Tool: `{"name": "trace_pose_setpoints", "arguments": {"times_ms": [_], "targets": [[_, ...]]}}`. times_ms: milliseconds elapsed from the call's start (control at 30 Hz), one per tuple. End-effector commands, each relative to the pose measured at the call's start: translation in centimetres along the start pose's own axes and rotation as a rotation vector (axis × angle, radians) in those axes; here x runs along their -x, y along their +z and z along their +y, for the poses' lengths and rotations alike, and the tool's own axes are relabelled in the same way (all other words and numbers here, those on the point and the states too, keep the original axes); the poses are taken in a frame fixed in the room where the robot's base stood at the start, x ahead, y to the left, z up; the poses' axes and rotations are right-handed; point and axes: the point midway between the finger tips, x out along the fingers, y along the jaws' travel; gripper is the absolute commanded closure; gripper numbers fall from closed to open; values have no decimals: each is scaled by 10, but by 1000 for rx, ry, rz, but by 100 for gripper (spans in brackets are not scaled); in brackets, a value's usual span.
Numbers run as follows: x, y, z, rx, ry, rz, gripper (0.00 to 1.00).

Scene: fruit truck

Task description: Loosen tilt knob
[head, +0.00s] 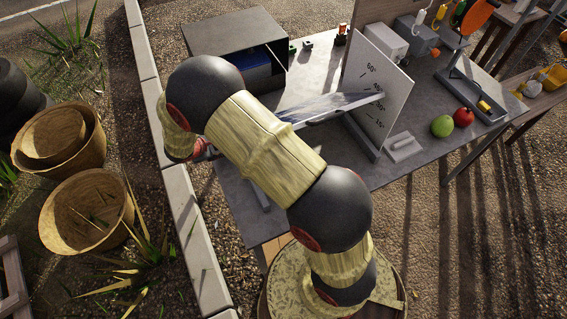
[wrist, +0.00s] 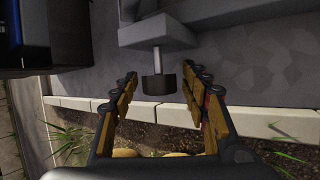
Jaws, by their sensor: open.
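The tilt knob (wrist: 158,88) is a dark, short cylinder on a light metal shaft, which comes out of a grey block (wrist: 157,32) in the wrist view. My gripper (wrist: 160,80) is open, with one finger on each side of the knob in the picture. Gaps show between the knob and both fingers, so neither touches it. I cannot tell how deep the knob sits between them. In the head view, a white board (head: 377,95) with angle marks stands by a tilted pale plate (head: 330,106). My arm hides the knob there.
A grey table (head: 408,125) carries a dark open box (head: 235,45) at the back left. A green fruit (head: 442,126) and a red fruit (head: 463,117) lie at the right. A pale kerb (head: 185,205) runs left of the table, with woven baskets (head: 88,212) beyond it.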

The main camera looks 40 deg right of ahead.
Motion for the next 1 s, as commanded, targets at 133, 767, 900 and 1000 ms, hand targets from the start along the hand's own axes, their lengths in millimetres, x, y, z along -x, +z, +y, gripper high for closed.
{"name": "trace_pose_setpoints", "arguments": {"times_ms": [133,767,900,1000], "targets": [[-4,-2,-3,-17,47,2,54],[-4,-2,-2,-107,269,12,54],[-4,-2,-3,-129,324,13,54],[-4,-2,-2,-147,369,15,54]]}}
